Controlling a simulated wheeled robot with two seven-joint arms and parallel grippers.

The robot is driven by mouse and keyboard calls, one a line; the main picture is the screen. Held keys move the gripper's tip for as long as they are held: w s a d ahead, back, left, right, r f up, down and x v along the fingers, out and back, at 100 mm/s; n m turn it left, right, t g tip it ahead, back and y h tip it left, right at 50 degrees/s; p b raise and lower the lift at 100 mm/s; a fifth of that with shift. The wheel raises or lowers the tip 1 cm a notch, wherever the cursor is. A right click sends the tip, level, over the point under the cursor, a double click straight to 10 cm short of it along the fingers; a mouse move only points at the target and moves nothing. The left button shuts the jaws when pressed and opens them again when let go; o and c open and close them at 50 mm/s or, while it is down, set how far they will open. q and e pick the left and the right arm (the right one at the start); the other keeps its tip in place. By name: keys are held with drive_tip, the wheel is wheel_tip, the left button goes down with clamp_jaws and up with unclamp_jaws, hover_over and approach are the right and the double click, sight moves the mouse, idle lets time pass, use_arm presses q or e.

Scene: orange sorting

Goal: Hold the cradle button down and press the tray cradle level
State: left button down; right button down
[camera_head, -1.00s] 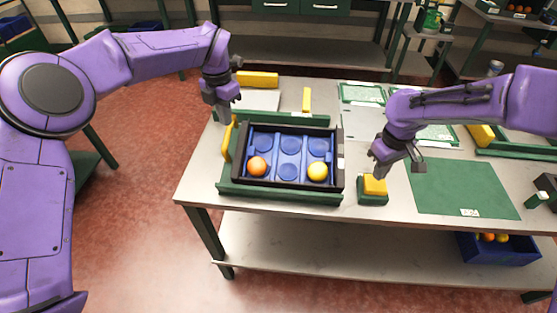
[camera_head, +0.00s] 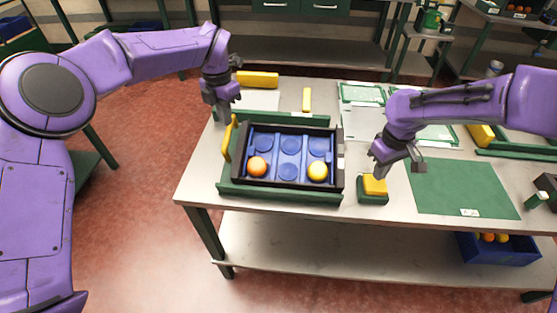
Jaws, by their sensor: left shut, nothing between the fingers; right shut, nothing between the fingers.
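The tray cradle (camera_head: 280,194) is a green frame on the table with a yellow handle (camera_head: 229,137) at its left side. The cradle button (camera_head: 374,184) is a yellow block on a green base, right of the cradle. My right gripper (camera_head: 379,170) is shut, its tip at the button's top; I cannot tell whether it is pressed. My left gripper (camera_head: 224,115) is shut and empty, above the cradle's back left corner.
A green mat (camera_head: 462,188) lies at the right. Green-framed trays (camera_head: 362,93) and yellow blocks (camera_head: 257,79) stand at the back of the table (camera_head: 200,165). A blue crate (camera_head: 500,248) with fruit sits on the lower shelf.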

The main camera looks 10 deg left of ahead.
sight(228, 132)
drive_tip(key=shift+f, duration=1.65)
idle(0.4)
use_arm(q)
drive_tip(key=shift+s+f, duration=0.2)
drive_tip(key=shift+f, duration=1.8)
drive_tip(key=shift+s+f, duration=0.15)
drive_tip(key=shift+f, duration=1)
drive_tip(key=shift+r, duration=4.1)
